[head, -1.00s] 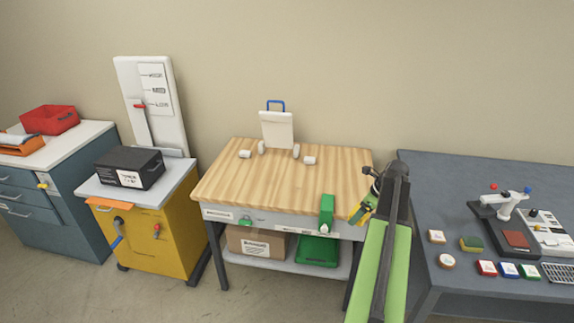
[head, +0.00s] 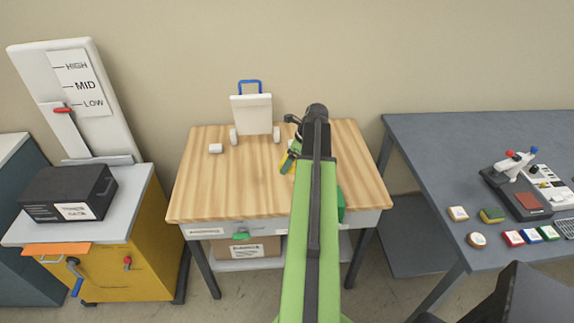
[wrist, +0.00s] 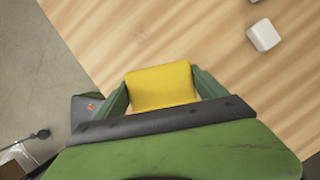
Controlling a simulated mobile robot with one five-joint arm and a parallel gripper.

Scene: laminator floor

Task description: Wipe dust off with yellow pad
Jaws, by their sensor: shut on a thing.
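My gripper (head: 290,158) is over the right part of the wooden bench top (head: 225,185), and my arm partly hides it. In the wrist view my gripper (wrist: 162,88) is shut on a yellow pad (wrist: 162,84), one finger on each side. The pad shows as a small yellow patch in the head view (head: 286,162). I cannot tell whether it touches the wood. I can make out no dust on the bench top.
A white holder with a blue handle (head: 252,112) stands at the back of the bench. A small white block (head: 215,148) lies left of it; a white block (wrist: 263,36) also shows in the wrist view. A grey table (head: 440,150) stands right, a yellow cabinet (head: 125,255) left.

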